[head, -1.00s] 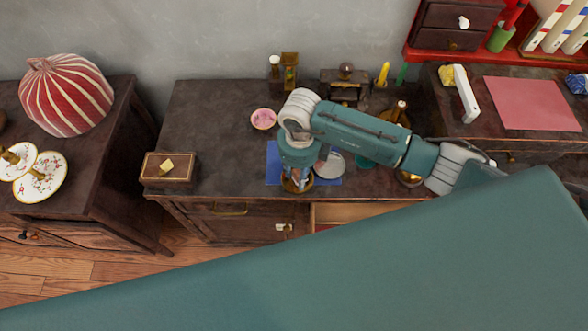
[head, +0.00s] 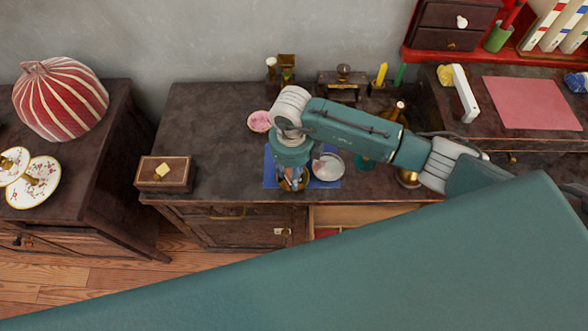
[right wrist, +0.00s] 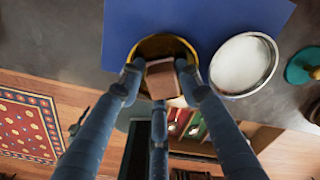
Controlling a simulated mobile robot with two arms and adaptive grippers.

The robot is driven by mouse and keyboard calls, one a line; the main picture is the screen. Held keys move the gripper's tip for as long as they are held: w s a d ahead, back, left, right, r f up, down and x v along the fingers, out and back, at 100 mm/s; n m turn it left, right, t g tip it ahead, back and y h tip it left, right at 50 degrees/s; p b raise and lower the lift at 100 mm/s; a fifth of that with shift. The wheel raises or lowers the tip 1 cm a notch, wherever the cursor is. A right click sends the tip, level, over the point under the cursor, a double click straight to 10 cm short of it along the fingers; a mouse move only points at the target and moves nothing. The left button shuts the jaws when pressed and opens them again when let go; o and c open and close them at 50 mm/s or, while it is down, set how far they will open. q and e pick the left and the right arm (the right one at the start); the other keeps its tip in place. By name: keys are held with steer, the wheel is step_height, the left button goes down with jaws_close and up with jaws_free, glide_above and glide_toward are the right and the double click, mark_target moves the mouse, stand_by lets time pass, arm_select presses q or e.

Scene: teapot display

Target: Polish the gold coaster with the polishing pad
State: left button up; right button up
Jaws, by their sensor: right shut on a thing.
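My right gripper (right wrist: 160,75) is shut on a small brown pad (right wrist: 161,80), which appears to be the polishing pad. The gold coaster (right wrist: 150,44) shows in the right wrist view as a round gold rim just beyond the fingers, on a blue mat (right wrist: 205,20). The pad overlaps its near side; I cannot tell whether they touch. In the head view the right gripper (head: 291,172) points down over the mat (head: 270,165), and its hand and fingers hide most of the coaster. My left gripper is in neither view.
A silver-rimmed white dish (right wrist: 241,64) lies close to the right of the coaster. A drawer (head: 365,215) is open below.

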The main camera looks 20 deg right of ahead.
steer(key=shift+s, duration=0.45)
steer(key=shift+s+d+f, duration=0.15)
steer(key=shift+s+d, duration=0.05)
steer(key=shift+d, duration=0.55)
steer(key=shift+w+d+f+b, duration=0.1)
steer(key=shift+w+d+b, duration=0.1)
steer(key=shift+w+b, duration=0.5)
steer(key=shift+w+a, duration=0.3)
steer(key=shift+a, duration=0.45)
steer(key=shift+s+a+p, duration=0.25)
steer(key=shift+s+p, duration=0.05)
steer(key=shift+s, duration=0.45)
steer(key=shift+s+d, duration=0.3)
steer(key=shift+d, duration=0.5)
steer(key=shift+w+d+b, duration=0.2)
steer(key=shift+w+b, duration=0.25)
steer(key=shift+w, duration=0.45)
steer(key=shift+w+a+b, duration=0.15)
steer(key=shift+a+b, duration=0.25)
steer(key=shift+a, duration=0.4)
steer(key=shift+s+a+p, duration=0.2)
steer(key=shift+s+p, duration=0.2)
steer(key=shift+s, duration=0.4)
steer(key=shift+s+d, duration=0.3)
steer(key=shift+d, duration=0.5)
